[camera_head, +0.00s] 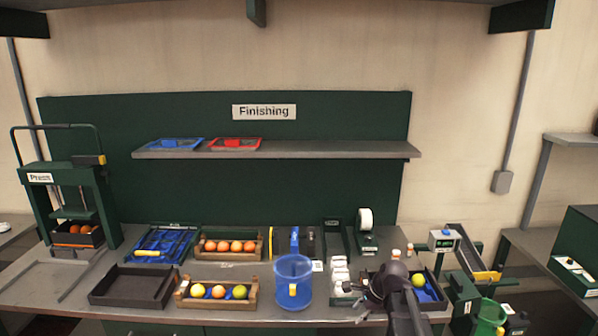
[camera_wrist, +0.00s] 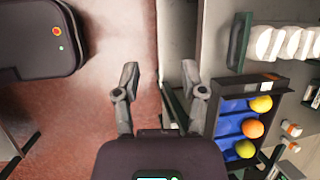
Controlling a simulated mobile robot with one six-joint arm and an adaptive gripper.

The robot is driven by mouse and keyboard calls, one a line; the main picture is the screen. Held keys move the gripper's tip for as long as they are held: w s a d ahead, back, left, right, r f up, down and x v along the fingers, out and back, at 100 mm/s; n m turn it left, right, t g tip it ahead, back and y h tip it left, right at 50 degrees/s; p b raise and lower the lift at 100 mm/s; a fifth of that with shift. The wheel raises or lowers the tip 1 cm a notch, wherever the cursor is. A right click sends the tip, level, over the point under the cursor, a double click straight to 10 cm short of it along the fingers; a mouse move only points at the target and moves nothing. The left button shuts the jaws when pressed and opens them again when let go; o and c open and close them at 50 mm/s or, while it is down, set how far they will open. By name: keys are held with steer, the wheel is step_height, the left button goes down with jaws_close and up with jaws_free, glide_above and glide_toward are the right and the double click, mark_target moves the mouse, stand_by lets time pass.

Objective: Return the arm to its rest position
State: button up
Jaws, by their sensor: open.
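My gripper (camera_wrist: 163,86) shows in the wrist view with its two fingers spread apart and nothing between them. It hangs over the reddish floor and the bench's front edge, to the left of a dark tray with a blue lining (camera_wrist: 226,105). That tray holds a yellow fruit (camera_wrist: 261,104), an orange fruit (camera_wrist: 252,128) and a yellow-green fruit (camera_wrist: 245,149). In the head view my dark arm rises at the lower right, in front of this tray, and hides part of it.
A blue jug (camera_head: 292,267), a wooden crate of mixed fruit (camera_head: 217,304), a crate of oranges (camera_head: 229,257) and an empty black tray (camera_head: 135,287) stand left of my arm. White bottles (camera_head: 339,275) stand close to it.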

steer(key=s+f+n+g+h+b, duration=0.2)
steer(key=s+f+n+h+b, duration=0.2)
steer(key=s+f+n+b, duration=0.6)
steer(key=s+f+n, duration=0.1)
steer(key=s+n, duration=0.4)
steer(key=n, duration=0.2)
steer(key=shift+a+f+h, duration=0.2)
steer(key=shift+f+h, duration=0.1)
steer(key=shift+f, duration=0.05)
